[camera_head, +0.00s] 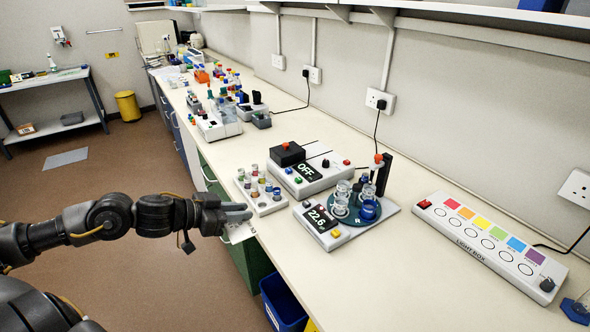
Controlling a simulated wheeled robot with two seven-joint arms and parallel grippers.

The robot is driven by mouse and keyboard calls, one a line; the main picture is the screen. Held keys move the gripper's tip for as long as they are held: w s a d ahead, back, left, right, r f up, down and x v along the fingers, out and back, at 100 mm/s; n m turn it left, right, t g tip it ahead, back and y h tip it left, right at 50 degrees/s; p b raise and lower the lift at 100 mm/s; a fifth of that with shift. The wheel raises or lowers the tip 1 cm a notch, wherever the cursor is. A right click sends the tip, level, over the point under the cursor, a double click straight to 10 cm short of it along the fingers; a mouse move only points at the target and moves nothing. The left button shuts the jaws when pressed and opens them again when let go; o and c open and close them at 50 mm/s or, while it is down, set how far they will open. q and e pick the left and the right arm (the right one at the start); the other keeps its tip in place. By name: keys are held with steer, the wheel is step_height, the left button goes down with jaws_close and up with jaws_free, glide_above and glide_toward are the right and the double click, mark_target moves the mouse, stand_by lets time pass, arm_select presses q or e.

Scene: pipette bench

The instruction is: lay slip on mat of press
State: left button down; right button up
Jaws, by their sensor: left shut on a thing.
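My left gripper (238,211) reaches in from the left at the front edge of the bench. It is shut on a small white slip (241,233), which hangs below the fingers beside the edge. Part of the slip is hidden by the fingers. A white device with an "OFF" display and a black block with a red top (308,178) stands farther back on the bench, to the right of the gripper. It looks like the press, but I cannot make out its mat clearly. The gripper is apart from it. My right gripper is not in view.
A rack of small vials (262,207) stands just right of the gripper. Right of it is a device reading 22.6 (325,235) with a round glassware holder. A light box (488,247) lies farther right. The near right bench top (385,290) is clear. A blue bin (283,303) stands below.

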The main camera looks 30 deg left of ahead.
mark_target(237, 235)
arm_select(q)
steer(key=shift+f, duration=0.1)
steer(key=shift+m+g+h, duration=0.3)
steer(key=shift+m+h, duration=0.1)
steer(key=shift+h, duration=0.1)
steer(key=s+f, duration=0.1)
steer(key=f, duration=0.1)
steer(key=s+d+f, duration=0.1)
steer(key=s+f, duration=0.1)
steer(key=shift+s+d+f, duration=0.1)
steer(key=shift+f, duration=0.15)
steer(key=s+d+f+m+g+h, duration=0.2)
steer(key=s+d+m+h, duration=0.1)
steer(key=d, duration=0.6)
steer(key=w+d+r+g, duration=0.1)
steer(key=w+d+r, duration=0.2)
steer(key=d+r, duration=0.2)
steer(key=shift+w+m, duration=0.2)
steer(key=shift+m, duration=0.1)
steer(key=shift+r, duration=0.1)
